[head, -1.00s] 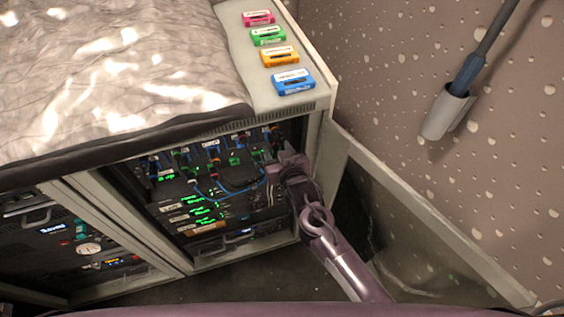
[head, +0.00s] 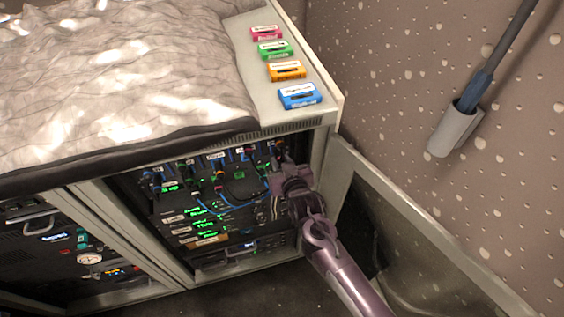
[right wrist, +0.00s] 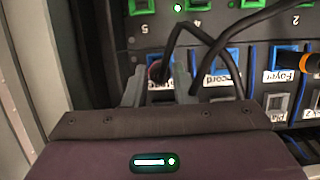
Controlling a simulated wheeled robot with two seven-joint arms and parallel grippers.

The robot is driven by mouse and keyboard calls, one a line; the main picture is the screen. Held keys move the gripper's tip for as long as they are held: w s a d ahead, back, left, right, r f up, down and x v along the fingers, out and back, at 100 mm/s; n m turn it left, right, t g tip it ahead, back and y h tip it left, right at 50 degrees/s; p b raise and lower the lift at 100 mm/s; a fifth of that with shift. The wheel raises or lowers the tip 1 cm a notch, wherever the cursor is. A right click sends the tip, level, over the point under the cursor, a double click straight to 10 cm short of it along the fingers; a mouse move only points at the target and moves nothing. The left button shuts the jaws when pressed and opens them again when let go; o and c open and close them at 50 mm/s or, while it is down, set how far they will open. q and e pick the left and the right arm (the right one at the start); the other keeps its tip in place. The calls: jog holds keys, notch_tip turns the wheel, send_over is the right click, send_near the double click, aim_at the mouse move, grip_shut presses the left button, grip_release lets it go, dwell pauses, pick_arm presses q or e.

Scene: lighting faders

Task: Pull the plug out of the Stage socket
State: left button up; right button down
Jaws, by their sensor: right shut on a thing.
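My right gripper (head: 277,170) reaches into the upper right of the open rack (head: 185,283). In the right wrist view its two fingers (right wrist: 156,82) are closed around a dark plug (right wrist: 155,69) with a black cable, at a blue-framed socket in the left end of the row. The label below that socket is mostly hidden by the fingers, so I cannot read it fully. I cannot tell whether the plug is fully seated. The neighbouring sockets read "…cord", partly covered, and "Foyer" (right wrist: 284,77). My left gripper is not in view.
Black and blue cables cross the rack front. The rack's side frame (right wrist: 30,60) is close on the left in the wrist view. An open door (head: 430,225) stands right of the arm. Several coloured cassettes, including a blue one (head: 300,96), lie on top.

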jog(key=s+p, duration=0.1)
jog(key=s+d+p, duration=0.1)
jog(key=s, duration=0.1)
jog(key=s+p, duration=0.1)
jog(key=shift+s+d, duration=0.25)
dwell(0.6)
jog(key=shift+s+p, duration=0.1)
jog(key=shift+p, duration=0.2)
